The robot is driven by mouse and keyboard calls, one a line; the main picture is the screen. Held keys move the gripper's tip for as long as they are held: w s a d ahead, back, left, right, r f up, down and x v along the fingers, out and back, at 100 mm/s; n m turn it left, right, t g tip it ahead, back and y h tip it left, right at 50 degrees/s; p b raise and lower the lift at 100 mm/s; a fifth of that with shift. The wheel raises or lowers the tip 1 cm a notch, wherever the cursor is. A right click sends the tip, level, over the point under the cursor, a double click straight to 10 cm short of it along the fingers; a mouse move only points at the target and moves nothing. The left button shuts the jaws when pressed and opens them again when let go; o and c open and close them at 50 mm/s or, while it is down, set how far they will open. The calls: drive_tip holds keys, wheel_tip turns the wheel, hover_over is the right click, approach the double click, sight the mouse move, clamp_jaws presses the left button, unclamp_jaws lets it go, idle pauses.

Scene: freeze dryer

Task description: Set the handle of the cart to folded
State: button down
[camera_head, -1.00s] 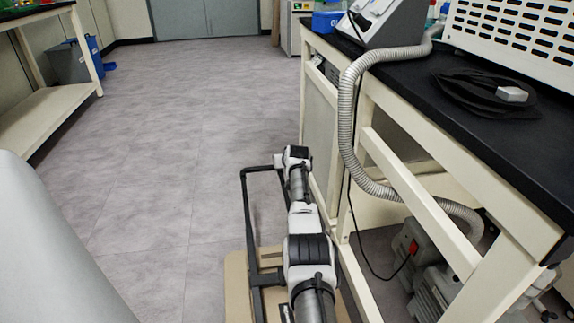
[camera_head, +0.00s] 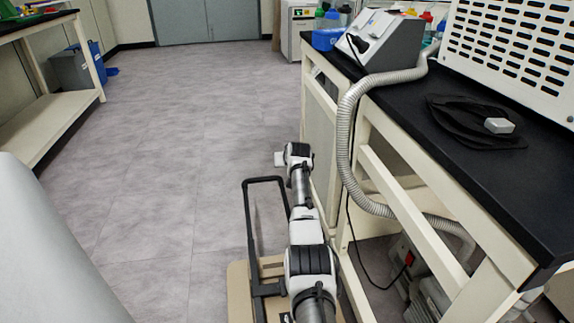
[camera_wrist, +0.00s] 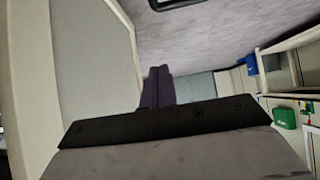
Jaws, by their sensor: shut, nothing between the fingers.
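The cart's handle (camera_head: 249,225) is a black U-shaped tube frame beside my arm in the head view. It extends from the cart's tan platform (camera_head: 238,297); its exact tilt is hard to judge. My arm hides part of the cart. My gripper (camera_head: 279,158) lies just beyond the handle's top bar in the picture, with a small gap between them. In the wrist view my gripper (camera_wrist: 157,88) shows its dark fingers together and empty. A dark bar, apparently the handle (camera_wrist: 178,3), is cut off at that view's top edge.
A bench (camera_head: 470,150) with a black top stands close along my arm's right side. A ribbed hose (camera_head: 345,135) hangs off its edge, and pumps (camera_head: 430,300) sit underneath. Open grey floor lies left and ahead. A shelf table (camera_head: 60,130) stands at far left.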

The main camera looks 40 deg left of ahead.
wheel_tip(320, 180, up, 7)
drive_tip(key=p, duration=0.1)
drive_tip(key=shift+s+d+f, duration=0.2)
drive_tip(key=shift+d, duration=0.1)
